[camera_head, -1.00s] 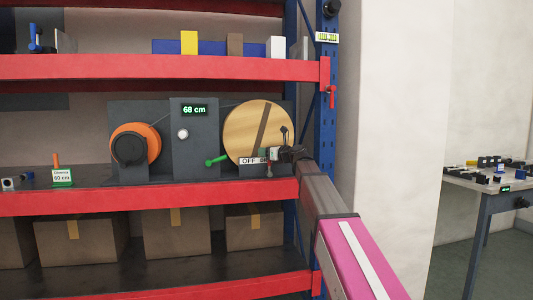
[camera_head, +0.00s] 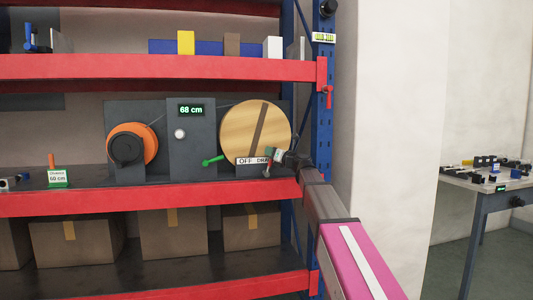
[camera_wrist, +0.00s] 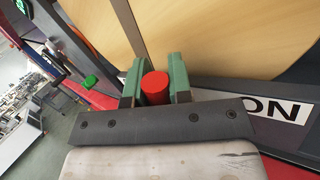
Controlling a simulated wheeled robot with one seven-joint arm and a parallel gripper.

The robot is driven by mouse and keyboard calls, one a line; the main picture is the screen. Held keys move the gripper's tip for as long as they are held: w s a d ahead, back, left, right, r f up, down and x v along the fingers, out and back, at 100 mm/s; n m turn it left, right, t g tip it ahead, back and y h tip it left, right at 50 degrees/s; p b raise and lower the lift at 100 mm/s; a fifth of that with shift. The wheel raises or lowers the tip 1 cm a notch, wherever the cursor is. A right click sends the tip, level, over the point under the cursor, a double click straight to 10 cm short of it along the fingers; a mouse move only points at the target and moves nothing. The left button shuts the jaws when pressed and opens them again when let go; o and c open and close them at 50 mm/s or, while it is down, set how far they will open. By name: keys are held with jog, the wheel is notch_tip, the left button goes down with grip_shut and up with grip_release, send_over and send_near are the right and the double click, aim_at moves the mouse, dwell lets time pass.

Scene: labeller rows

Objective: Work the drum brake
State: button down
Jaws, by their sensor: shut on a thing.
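The drum (camera_head: 245,130) is a wooden disc with a dark strip across it, on a grey machine on the middle shelf. A label (camera_head: 247,161) below it starts with OFF and is partly covered by my gripper. My gripper (camera_head: 270,158) is at the drum's lower right. In the wrist view my gripper (camera_wrist: 156,85) has its green fingers shut on a red knob (camera_wrist: 155,88), in front of the wooden disc. The label's ON end (camera_wrist: 275,112) shows to the right there. What the knob is mounted on is hidden.
A green-knobbed lever (camera_head: 212,161) sticks out left of the drum. A display (camera_head: 190,110) reads 68 cm. An orange reel (camera_head: 133,143) stands at left. A small card (camera_head: 57,178) shows a length, blurred.

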jog(key=shift+d+f+m, duration=0.1)
jog(key=shift+d+m, duration=0.2)
jog(key=shift+m, duration=0.1)
jog(key=c, duration=1)
grip_release()
jog(key=shift+c, duration=0.2)
